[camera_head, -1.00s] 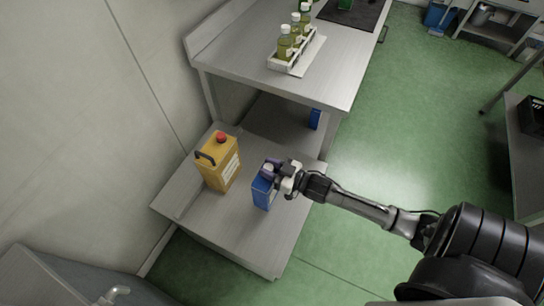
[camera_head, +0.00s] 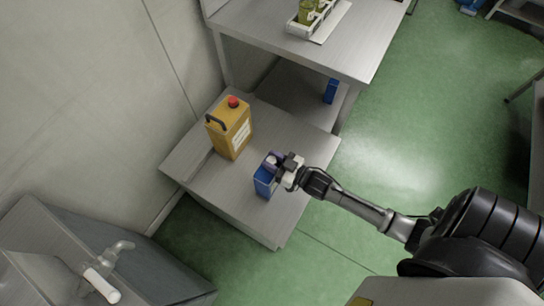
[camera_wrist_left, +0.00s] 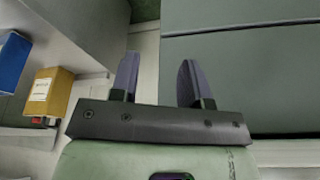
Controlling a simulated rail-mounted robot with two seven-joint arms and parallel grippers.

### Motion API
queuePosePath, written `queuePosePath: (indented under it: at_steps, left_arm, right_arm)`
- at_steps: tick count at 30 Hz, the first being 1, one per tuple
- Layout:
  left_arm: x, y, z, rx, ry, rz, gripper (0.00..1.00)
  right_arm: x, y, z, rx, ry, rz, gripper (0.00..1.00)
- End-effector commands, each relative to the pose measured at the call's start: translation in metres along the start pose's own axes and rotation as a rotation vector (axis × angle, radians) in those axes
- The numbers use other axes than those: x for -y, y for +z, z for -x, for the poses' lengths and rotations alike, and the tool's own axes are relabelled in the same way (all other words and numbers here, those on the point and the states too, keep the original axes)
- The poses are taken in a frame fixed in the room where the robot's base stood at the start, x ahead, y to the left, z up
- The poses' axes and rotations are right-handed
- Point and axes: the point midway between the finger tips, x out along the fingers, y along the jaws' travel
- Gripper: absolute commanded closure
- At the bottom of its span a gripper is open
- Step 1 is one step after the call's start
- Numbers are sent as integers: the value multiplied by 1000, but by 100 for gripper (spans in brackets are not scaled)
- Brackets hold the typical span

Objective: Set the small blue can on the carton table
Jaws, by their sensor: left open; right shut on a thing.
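My right gripper (camera_head: 278,163) is shut on the top of a small blue can (camera_head: 265,183). The can is upright, over the front right part of a low steel table (camera_head: 218,188). I cannot tell whether its base touches the top. A yellow canister (camera_head: 231,132) with a red cap stands behind it to the left. My left gripper (camera_wrist_left: 157,88) shows only in the left wrist view, open with nothing between its fingers. That view also shows the yellow canister (camera_wrist_left: 50,92) and a blue object (camera_wrist_left: 11,62) at the left edge.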

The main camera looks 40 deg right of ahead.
Motion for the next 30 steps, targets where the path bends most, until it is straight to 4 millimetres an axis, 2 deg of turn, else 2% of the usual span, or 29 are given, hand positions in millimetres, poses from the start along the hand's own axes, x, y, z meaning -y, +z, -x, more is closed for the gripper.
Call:
queuePosePath:
  at_steps: [2,13,14,15,21,30]
  left_arm:
    - [1,1,-4,1,-2,-3,57]
    - [3,2,-4,2,-8,-10,57]
    - [3,2,-4,2,-8,-10,57]
    - [3,2,-4,2,-8,-10,57]
    - [2,2,-3,1,-5,-7,57]
    - [-1,1,-2,0,3,3,57]
  right_arm:
    - [0,5,-1,-7,-1,0,100]
    - [0,6,-1,-8,-1,0,100]
    - [0,9,0,-1,-1,0,63]
    - [0,8,0,-1,-1,0,59]
    - [0,8,0,-1,0,0,40]
    - [0,7,2,0,0,0,40]
